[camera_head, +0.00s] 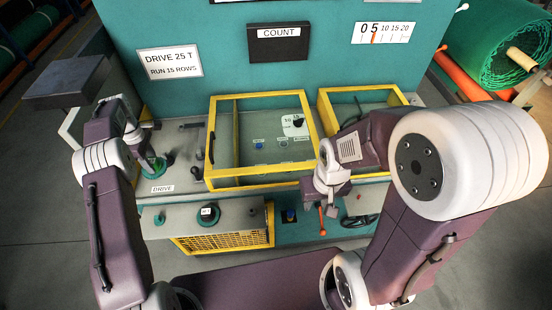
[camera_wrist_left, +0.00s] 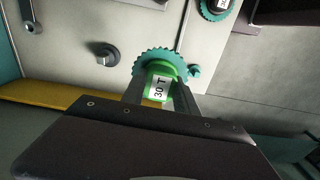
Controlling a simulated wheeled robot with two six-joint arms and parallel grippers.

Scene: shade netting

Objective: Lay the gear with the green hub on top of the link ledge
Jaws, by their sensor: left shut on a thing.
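The gear with the green hub (camera_wrist_left: 158,70) has a teal toothed rim and a "30 T" label in the left wrist view. My left gripper (camera_wrist_left: 160,98) is shut on its hub. In the head view the green hub (camera_head: 157,166) shows under my left gripper (camera_head: 150,158), above the grey deck by the "DRIVE" label. I cannot tell whether the gear touches the deck. My right gripper (camera_head: 325,200) is by a lever with an orange handle (camera_head: 322,222); its fingers are too small to read. No surface is marked as the link ledge, so I cannot tell which it is.
A second teal gear (camera_head: 208,214) sits on the front housing, right of and nearer than the held gear. Yellow-framed guards (camera_head: 208,140) rise right of my left gripper. A dark knob (camera_wrist_left: 107,55) stands near the gear in the wrist view. A grey block (camera_head: 70,85) is at far left.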

